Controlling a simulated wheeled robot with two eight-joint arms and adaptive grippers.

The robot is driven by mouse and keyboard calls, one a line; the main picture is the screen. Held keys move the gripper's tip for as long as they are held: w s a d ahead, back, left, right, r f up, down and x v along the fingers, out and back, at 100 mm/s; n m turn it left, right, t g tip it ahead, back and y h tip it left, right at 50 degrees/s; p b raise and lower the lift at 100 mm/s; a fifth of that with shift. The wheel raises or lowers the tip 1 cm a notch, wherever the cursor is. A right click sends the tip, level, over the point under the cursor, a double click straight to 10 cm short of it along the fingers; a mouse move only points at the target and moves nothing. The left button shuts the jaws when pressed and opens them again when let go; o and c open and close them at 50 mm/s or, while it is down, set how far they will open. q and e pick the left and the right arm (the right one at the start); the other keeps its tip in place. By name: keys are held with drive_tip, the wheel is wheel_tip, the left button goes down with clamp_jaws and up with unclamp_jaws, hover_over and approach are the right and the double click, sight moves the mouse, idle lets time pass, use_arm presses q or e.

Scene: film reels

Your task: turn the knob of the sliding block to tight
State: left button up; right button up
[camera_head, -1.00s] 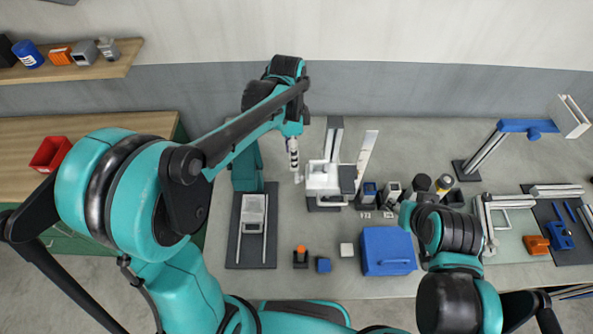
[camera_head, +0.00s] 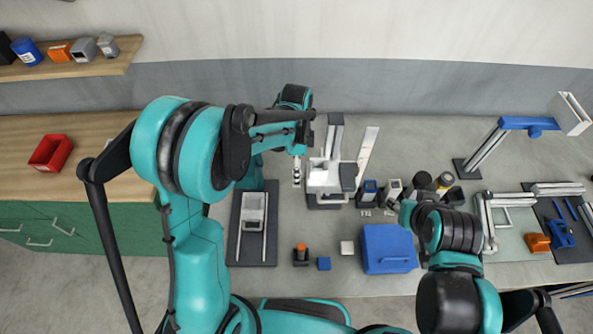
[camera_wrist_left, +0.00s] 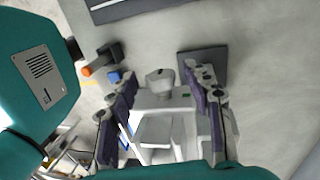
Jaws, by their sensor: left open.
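The white sliding block (camera_head: 323,179) sits on an upright stand with a dark base near the middle of the bench. My left gripper (camera_head: 297,179) is just left of the block in the head view. In the left wrist view the gripper (camera_wrist_left: 158,78) is open, with a finger on each side of the block's grey knob (camera_wrist_left: 160,80). The knob lies between the fingers, with gaps at both sides; I see no contact. The white body of the block (camera_wrist_left: 163,101) shows below it. The knob's tight mark cannot be read. My right gripper is not in view.
A dark mat with rails (camera_head: 240,250) lies left. An orange-topped holder (camera_head: 300,255), a blue cube (camera_head: 323,264), a white cube (camera_head: 347,248) and a blue box (camera_head: 388,250) are in front. Small bottles stand right of the stand, beside a pale leaning strip (camera_head: 367,155).

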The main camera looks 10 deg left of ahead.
use_arm(q)
clamp_jaws()
drive_tip(key=t, duration=0.1)
drive_tip(key=t+b, duration=0.1)
drive_tip(key=t, duration=0.1)
drive_tip(key=shift+s+d+t+y, duration=0.1)
drive_tip(key=shift+s+t+y, duration=0.2)
drive_tip(key=shift+s, duration=0.05)
drive_tip(key=t, duration=0.1)
drive_tip(key=t+b, duration=0.2)
drive_tip(key=shift+s+d+f+t+y, duration=0.1)
drive_tip(key=shift+s+f+t+y, duration=0.2)
drive_tip(key=shift+y, duration=0.1)
drive_tip(key=shift+s+f+t+y+b, duration=0.15)
drive_tip(key=shift+t+y+b, duration=0.2)
drive_tip(key=shift+t+b, duration=1.85)
drive_tip(key=shift+s+f+t+y+b, duration=0.25)
drive_tip(key=shift+t+b, duration=1.1)
drive_tip(key=shift+b, duration=1.75)
drive_tip(key=shift+f+t+y+b, duration=0.1)
drive_tip(key=shift+t+y+b, duration=0.3)
drive_tip(key=shift+t+b, duration=1.8)
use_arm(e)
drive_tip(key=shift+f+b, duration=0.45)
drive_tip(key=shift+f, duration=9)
use_arm(q)
drive_tip(key=shift+r+g, duration=0.1)
drive_tip(key=shift+g, duration=0.25)
